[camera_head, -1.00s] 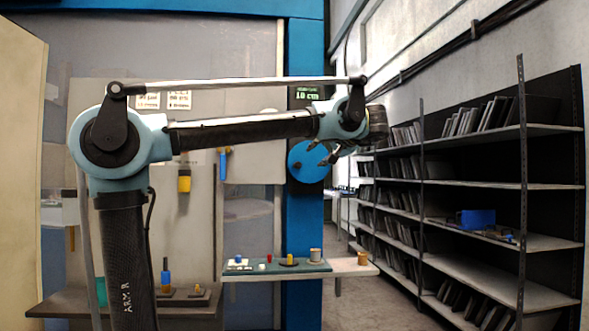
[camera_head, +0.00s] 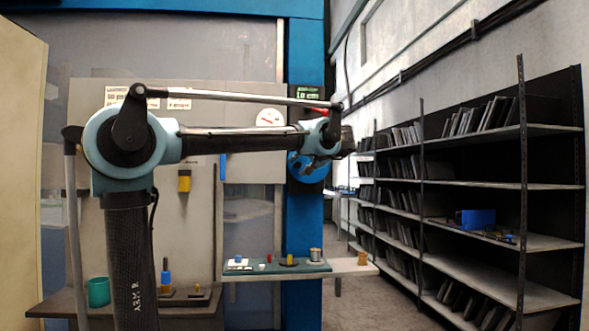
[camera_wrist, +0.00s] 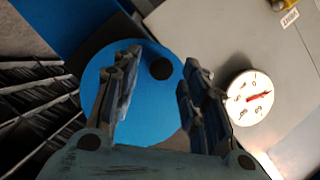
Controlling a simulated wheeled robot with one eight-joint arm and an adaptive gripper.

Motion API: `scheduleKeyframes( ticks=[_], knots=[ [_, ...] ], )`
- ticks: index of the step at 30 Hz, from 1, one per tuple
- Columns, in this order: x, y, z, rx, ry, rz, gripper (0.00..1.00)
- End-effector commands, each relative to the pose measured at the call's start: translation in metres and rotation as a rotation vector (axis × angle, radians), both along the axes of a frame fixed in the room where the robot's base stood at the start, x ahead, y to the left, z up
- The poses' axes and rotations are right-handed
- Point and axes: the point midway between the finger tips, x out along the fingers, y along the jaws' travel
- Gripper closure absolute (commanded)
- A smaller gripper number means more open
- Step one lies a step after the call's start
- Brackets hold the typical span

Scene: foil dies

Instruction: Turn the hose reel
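The hose reel is a blue disc (camera_head: 312,178) on the blue post, partly hidden behind my gripper in the head view. In the wrist view, the blue disc (camera_wrist: 150,118) fills the space behind my fingers. A dark round knob (camera_wrist: 161,68) sits near its rim. My gripper (camera_wrist: 159,63) is open, with one finger on each side of the knob in the picture. I cannot tell whether the fingers reach to the knob's depth or touch it. In the head view, my gripper (camera_head: 312,160) is in front of the disc.
A white dial (camera_wrist: 249,97) with a red pointer is on the panel right of the disc; it also shows in the head view (camera_head: 270,117). A shelf (camera_head: 240,276) with small items is below. A rack (camera_head: 480,187) stands at the right. A teal cup (camera_head: 98,292) is at lower left.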

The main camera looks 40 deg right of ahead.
Motion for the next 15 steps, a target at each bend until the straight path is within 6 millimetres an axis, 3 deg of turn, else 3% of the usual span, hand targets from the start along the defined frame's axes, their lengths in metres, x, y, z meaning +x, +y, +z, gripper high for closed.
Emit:
scheduleKeyframes(
  ticks=[6,15],
  knots=[
    [0.026,-0.008,-0.006,0.001,0.000,0.002,0.60],
    [0.037,-0.012,-0.009,0.000,0.000,0.000,0.60]
  ],
)
